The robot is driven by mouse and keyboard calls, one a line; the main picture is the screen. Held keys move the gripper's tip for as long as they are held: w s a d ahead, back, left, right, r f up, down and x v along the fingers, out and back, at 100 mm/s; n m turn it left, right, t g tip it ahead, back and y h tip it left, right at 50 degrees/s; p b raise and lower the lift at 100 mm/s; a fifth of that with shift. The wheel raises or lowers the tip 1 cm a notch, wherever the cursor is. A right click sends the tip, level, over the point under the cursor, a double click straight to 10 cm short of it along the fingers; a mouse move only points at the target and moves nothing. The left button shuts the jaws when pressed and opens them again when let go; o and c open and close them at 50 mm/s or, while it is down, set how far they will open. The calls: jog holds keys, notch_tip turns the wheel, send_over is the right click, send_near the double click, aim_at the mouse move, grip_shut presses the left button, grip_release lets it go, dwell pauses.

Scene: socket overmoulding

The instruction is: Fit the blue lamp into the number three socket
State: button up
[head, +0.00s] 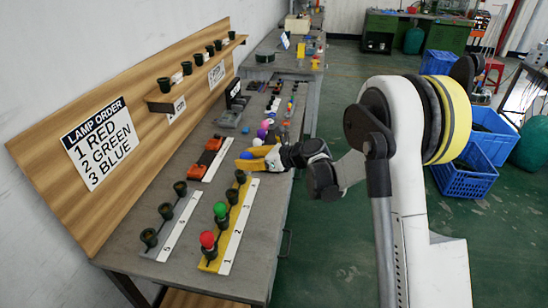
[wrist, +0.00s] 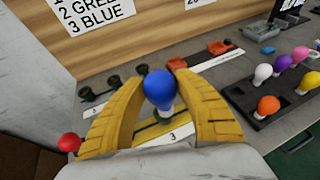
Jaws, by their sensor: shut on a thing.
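The blue lamp (wrist: 158,88) is upright between the two yellow fingers of my gripper (wrist: 158,95), which is shut on it. In the head view, my gripper (head: 250,158) holds the blue lamp (head: 246,155) above the far end of the yellow socket strip (head: 210,265). A red lamp (head: 207,239) and a green lamp (head: 220,209) stand in the strip's nearer sockets.
The lamp order sign (head: 100,143) reads 1 red, 2 green, 3 blue. A grey strip of dark sockets (head: 165,211) lies left of the yellow strip. An orange-and-black object (head: 213,144) lies behind. A dark lamp tray (wrist: 262,112) is at right.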

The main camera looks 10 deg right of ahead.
jog(key=w+a+f+n+g+y, duration=0.1)
jog(key=w+a+f+n+g, duration=0.1)
jog(key=a, duration=0.4)
jog(key=shift+a+f+n+g+y, duration=0.15)
jog(key=shift+f+n+g+y, duration=0.15)
jog(key=shift+f, duration=0.4)
jog(key=shift+f, duration=0.1)
jog(key=shift+f+b, duration=2.2)
jog(key=shift+f, duration=0.6)
jog(key=shift+f+b, duration=1.3)
jog(key=shift+b, duration=0.2)
jog(key=o, duration=1.1)
